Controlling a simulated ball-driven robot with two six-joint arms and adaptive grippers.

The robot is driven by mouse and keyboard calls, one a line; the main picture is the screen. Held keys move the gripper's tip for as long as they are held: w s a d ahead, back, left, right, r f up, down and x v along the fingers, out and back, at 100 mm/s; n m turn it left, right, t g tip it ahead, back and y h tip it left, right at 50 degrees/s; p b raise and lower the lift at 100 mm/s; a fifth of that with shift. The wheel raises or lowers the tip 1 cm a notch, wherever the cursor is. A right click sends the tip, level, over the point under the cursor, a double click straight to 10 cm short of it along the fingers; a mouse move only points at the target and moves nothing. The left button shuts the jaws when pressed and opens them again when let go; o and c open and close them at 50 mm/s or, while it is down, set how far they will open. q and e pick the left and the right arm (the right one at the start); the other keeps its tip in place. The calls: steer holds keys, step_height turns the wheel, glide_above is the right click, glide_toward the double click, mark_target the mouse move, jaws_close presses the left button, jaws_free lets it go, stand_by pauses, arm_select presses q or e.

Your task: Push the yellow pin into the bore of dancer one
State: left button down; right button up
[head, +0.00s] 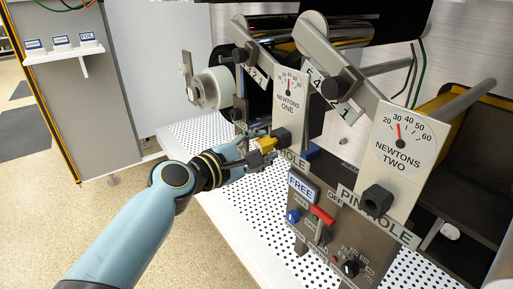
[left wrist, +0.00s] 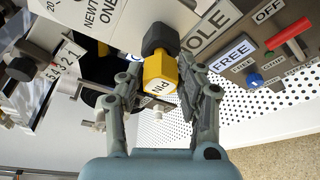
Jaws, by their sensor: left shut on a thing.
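The yellow pin (head: 266,143), with "PIN" on its end, is between the fingers of my left gripper (head: 262,148). It also shows in the left wrist view (left wrist: 160,72), where the gripper (left wrist: 160,88) is shut on it from both sides. The pin lines up with the black six-sided boss (left wrist: 160,38) below the "NEWTONS ONE" dial plate (head: 290,105) of dancer one. The yellow body meets the boss (head: 283,136) with no clear gap. The bore itself is hidden, so how deep the pin sits cannot be told. My right gripper is not in view.
Dancer two's "NEWTONS TWO" plate (head: 398,145) and its black boss (head: 377,199) stand to the right. Below is a control panel (head: 340,245) with a red lever (head: 323,215) and blue knob (head: 293,216). A white roll (head: 212,88) is at left. The perforated table (head: 245,210) is clear nearby.

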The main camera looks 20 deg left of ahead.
arm_select(q)
steer(key=shift+w+d, duration=0.2)
steer(key=shift+w, duration=0.1)
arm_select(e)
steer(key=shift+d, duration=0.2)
arm_select(q)
steer(key=shift+w+d, duration=0.1)
steer(key=shift+w, duration=0.05)
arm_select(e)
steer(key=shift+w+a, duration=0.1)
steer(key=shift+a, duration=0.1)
arm_select(q)
steer(key=shift+w+d, duration=0.15)
steer(key=c, duration=0.8)
jaws_free()
steer(key=shift+o, duration=0.2)
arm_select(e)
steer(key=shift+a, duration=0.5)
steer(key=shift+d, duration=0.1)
